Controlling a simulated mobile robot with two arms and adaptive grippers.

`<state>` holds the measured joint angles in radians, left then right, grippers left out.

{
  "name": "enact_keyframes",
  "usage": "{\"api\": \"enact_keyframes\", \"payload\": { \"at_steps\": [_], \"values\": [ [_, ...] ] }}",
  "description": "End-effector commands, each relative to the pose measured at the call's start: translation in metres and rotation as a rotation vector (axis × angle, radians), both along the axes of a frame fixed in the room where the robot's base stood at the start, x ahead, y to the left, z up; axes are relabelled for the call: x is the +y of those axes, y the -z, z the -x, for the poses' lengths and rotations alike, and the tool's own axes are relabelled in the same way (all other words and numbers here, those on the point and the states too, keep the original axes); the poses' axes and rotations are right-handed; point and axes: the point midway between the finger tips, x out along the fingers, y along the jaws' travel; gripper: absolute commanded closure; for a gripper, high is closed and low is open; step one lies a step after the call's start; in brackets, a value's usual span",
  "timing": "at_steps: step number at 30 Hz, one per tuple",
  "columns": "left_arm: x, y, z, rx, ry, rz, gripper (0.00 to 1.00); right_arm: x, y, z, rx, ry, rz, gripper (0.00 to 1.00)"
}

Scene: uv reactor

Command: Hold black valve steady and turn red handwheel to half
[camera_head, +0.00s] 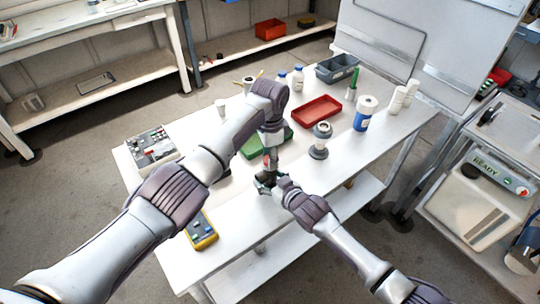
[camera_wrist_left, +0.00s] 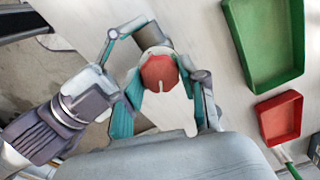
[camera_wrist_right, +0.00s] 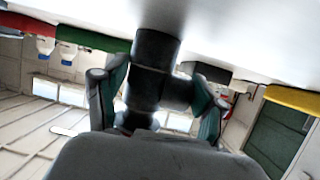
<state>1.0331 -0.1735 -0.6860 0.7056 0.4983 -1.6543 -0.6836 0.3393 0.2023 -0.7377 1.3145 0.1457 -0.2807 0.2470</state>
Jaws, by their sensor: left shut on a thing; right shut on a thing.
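The red handwheel (camera_wrist_left: 158,72) shows as a round disc with a pale mark in the left wrist view. It sits between the teal-padded fingers of my left gripper (camera_wrist_left: 160,98), which is shut on it from above. The black valve (camera_wrist_right: 153,68) is a dark body with a side stub in the right wrist view. My right gripper (camera_wrist_right: 155,95) is shut on it from the side, one finger on either side. In the head view my left gripper (camera_head: 269,156) is directly above my right gripper (camera_head: 266,182), and together they hide most of the valve and handwheel.
A green tray (camera_head: 252,148), a red tray (camera_head: 317,112) and a grey fitting (camera_head: 320,140) stand near the grippers. A control box (camera_head: 152,146) and a yellow-edged meter (camera_head: 201,230) are at left. The white table's (camera_head: 245,245) front is mostly clear.

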Motion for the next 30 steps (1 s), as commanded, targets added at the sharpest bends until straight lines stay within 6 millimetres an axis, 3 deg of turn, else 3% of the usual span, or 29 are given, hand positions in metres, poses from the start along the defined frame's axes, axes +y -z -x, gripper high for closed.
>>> {"api": "enact_keyframes", "payload": {
  "at_steps": [12,30],
  "values": [
    [0.0015,-0.0003,-0.0007,0.001,0.268,-0.003,0.93,-0.0028,0.0015,-0.0007,0.005,0.005,0.000,0.77],
    [0.0025,-0.0004,-0.0014,-0.001,0.343,-0.004,0.93,-0.0028,0.0016,-0.0005,0.004,0.005,0.001,0.77]
  ]
}}
